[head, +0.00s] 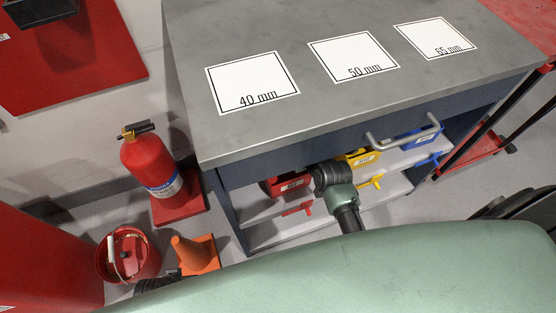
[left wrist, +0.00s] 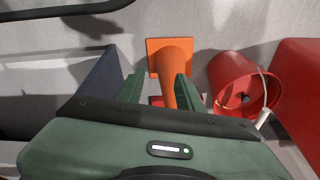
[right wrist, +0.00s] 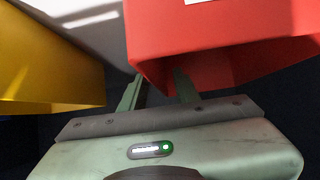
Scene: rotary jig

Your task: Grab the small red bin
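The small red bin (head: 286,186) sits on the shelf under the workbench, at the left of a yellow bin and a blue bin. It fills the upper right of the right wrist view (right wrist: 225,45), very close. My right gripper (right wrist: 158,85) is open at the bin's lower edge. One finger is beside the bin's left corner and the other overlaps the bin's underside in the picture; I cannot tell whether they touch. In the head view the right fingers are hidden. My left gripper (left wrist: 158,88) is open and empty, above an orange cone (left wrist: 172,65).
The yellow bin (right wrist: 45,60) is close on the left of my right gripper. The bench top (head: 300,120) and drawer handle (head: 402,137) overhang the shelf. A fire extinguisher (head: 150,165) and a red bucket (head: 130,255) stand on the floor at the left.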

